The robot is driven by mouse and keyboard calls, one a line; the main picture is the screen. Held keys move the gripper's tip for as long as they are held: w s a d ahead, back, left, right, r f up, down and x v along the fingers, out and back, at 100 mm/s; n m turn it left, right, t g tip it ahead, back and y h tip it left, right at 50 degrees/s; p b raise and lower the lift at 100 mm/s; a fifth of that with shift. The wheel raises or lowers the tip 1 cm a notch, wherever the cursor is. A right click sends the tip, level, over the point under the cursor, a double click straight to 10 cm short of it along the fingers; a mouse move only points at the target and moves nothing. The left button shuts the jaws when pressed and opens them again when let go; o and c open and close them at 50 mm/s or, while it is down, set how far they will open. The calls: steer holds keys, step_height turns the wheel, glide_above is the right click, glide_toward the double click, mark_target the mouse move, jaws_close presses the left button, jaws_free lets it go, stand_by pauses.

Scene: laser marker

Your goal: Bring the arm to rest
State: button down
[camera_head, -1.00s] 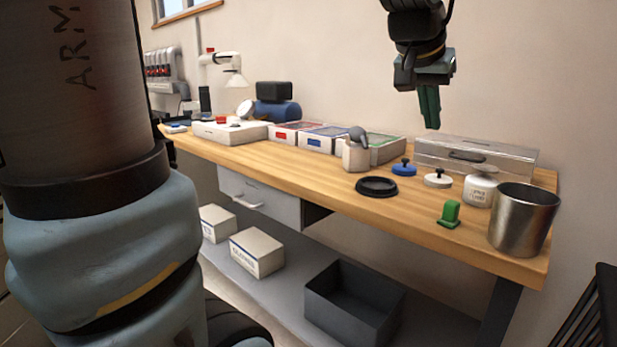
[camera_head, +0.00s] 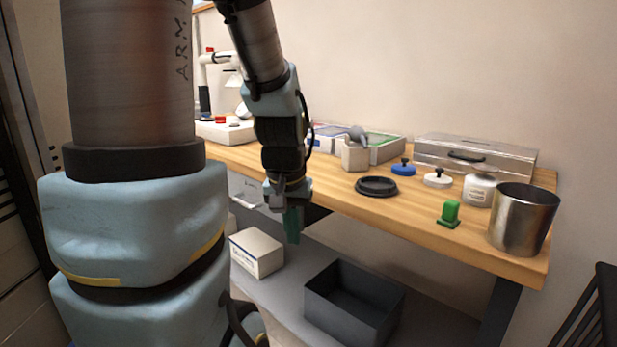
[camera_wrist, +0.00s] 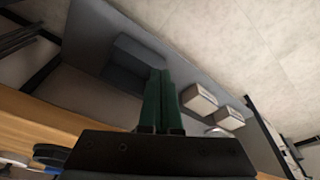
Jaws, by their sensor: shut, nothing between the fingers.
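My gripper (camera_head: 291,226) hangs pointing down in front of the workbench (camera_head: 330,192), near its front edge in the head view. Its green fingers are together and hold nothing. They also show in the wrist view (camera_wrist: 161,78), side by side and closed, above the floor and lower shelf. My arm runs from the big upper link at the left, over the top and down to the wrist. It hides the left part of the bench and much of the drawer.
The bench carries a metal cup (camera_head: 522,218), a green part (camera_head: 449,214), a white jar (camera_head: 479,190), a black ring (camera_head: 376,186) and a metal case (camera_head: 474,157). A dark open bin (camera_head: 352,300) and a white box (camera_head: 257,252) sit on the lower shelf (camera_head: 290,287).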

steer(key=s+a+f+n+p, duration=0.1)
steer(key=s+a+f, duration=0.1)
steer(key=s+a, duration=0.15)
steer(key=w+p+v, duration=0.2)
steer(key=p+v, duration=1.1)
steer(key=shift+w+d+r+g+p, duration=0.25)
steer(key=shift+w+r+g+p, duration=0.15)
steer(key=shift+w+r, duration=0.2)
